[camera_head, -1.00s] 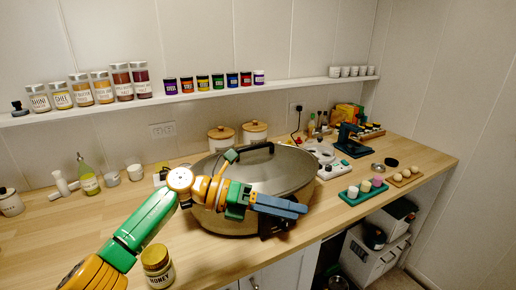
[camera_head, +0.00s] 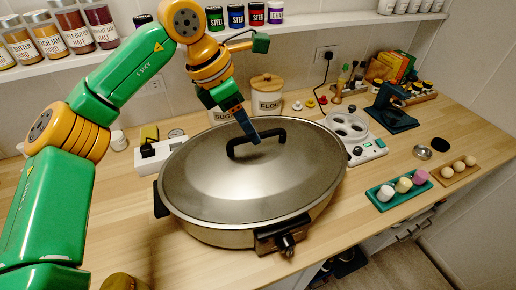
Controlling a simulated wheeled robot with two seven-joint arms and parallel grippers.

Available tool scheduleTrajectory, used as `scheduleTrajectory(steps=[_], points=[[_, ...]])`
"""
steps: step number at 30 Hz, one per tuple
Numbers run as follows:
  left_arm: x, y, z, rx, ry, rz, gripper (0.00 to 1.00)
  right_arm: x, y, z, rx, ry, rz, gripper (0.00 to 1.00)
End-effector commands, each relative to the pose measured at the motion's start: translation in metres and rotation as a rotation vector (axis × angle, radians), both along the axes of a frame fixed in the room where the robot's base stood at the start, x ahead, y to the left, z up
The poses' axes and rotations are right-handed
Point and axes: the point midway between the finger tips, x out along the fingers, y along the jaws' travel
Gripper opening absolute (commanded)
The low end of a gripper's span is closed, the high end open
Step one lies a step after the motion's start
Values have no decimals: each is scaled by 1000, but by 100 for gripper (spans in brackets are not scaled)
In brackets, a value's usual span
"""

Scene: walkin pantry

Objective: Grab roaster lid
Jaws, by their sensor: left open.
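The roaster (camera_head: 205,234) is a large oval metal pan on the wooden counter, with black side handles and a control knob at its front. Its domed metal lid (camera_head: 225,188) sits on top. A black arched lid handle (camera_head: 272,133) stands at the lid's middle. My right gripper is not in view.
A white appliance with round wells (camera_head: 350,130) stands right of the roaster.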

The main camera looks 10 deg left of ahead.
Motion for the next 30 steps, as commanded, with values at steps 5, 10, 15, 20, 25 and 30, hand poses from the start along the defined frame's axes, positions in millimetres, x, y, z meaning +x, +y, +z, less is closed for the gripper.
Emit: scheduleTrajectory(steps=[5,10,15,20,25,30], points=[[5,-8,-20,-1,2,0,55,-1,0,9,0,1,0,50],[5,-9,-22,-3,0,1,55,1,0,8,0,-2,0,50],[5,-9,-22,-4,0,0,17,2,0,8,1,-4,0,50],[5,-9,-22,-4,0,0,0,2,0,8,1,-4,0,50],[5,-9,-22,-5,0,0,0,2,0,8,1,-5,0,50],[5,-9,-22,-4,-1,1,0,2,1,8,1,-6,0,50]])
